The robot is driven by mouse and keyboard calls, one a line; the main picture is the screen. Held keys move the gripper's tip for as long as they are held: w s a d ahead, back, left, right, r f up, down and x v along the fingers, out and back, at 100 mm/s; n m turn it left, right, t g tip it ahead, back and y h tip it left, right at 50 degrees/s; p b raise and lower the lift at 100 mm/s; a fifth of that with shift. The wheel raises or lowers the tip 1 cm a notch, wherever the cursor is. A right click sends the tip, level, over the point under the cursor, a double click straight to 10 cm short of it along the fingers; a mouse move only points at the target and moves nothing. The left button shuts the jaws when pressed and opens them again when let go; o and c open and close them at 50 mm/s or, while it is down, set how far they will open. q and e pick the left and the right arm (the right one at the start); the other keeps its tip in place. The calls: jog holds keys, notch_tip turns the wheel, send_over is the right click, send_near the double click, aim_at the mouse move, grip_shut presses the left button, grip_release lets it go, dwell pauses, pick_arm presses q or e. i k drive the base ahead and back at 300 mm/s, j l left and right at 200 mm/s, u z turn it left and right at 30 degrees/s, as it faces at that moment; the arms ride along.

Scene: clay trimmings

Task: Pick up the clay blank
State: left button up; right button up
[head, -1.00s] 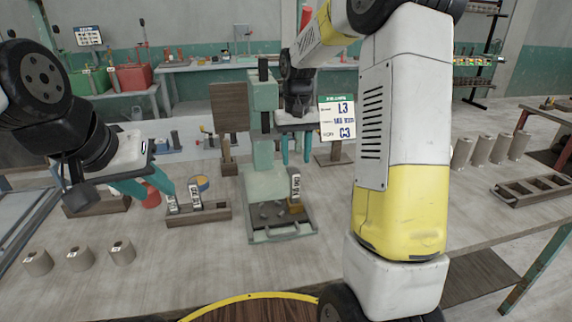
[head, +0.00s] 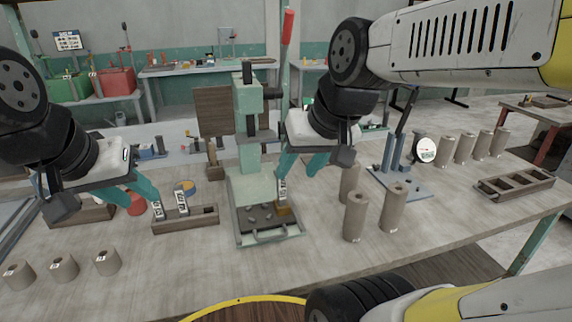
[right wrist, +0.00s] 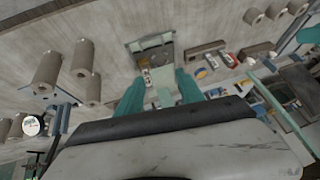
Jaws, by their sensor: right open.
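Several clay-coloured cylinders stand on the bench. Short ones with small labels (head: 64,268) are at the front left, and taller ones (head: 394,210) stand right of the press. I cannot tell which is the clay blank. My right gripper (head: 301,168) is open and empty, above and behind the press tray (head: 268,238). The tray holds grey scraps and an ochre block (head: 284,209) with a white tag. In the right wrist view, the open fingers (right wrist: 160,88) point toward the press. My left gripper (head: 150,200) looks open at the wooden rack (head: 205,219), near a tagged piece.
The green press (head: 249,125) with its red-tipped lever rises mid-bench. A blue stand (head: 397,165) with a round white disc is on the right. An empty wooden rack (head: 515,187) lies at the far right. The front middle of the bench is clear.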

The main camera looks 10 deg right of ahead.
aim_at(358, 200)
jog(key=z, duration=1.3)
